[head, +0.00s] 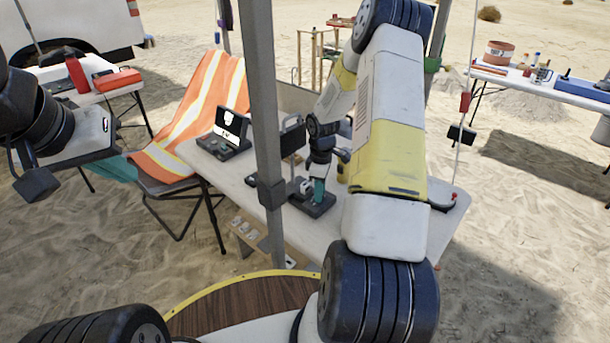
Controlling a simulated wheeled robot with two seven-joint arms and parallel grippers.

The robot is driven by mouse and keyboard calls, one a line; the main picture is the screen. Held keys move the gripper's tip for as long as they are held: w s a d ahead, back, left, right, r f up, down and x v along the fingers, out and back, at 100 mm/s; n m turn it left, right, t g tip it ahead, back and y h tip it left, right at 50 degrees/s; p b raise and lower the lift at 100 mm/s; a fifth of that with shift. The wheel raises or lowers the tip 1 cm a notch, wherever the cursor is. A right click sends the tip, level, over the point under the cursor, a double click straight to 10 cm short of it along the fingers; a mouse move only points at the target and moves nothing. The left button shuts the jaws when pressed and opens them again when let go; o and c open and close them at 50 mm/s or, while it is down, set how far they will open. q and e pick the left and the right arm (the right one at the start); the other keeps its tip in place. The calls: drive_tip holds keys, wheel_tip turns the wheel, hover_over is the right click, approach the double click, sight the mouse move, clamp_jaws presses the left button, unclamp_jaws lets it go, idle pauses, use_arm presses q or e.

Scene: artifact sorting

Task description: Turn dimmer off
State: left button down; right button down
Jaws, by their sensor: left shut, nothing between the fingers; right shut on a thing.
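A small dark box (322,209), which looks like the dimmer, lies on the white folding table behind the tent pole. My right gripper (318,190) reaches down onto it from above. It is shut on a small part at the top of the box, probably the knob, which the fingers mostly hide. The knob's setting cannot be read. My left gripper (88,148) is at the far left, raised in the air away from the table, shut and empty.
A grey tent pole (266,120) stands close in front of the table (240,172). An open case with a lit screen (229,124) is on the table's left. An orange-vested chair (190,110) stands left. My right arm covers much of the table's right.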

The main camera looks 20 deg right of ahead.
drive_tip(key=c, duration=1.2)
unclamp_jaws()
drive_tip(key=shift+o, duration=0.2)
wheel_tip(320, 180, up, 8)
drive_tip(key=shift+f, duration=0.1)
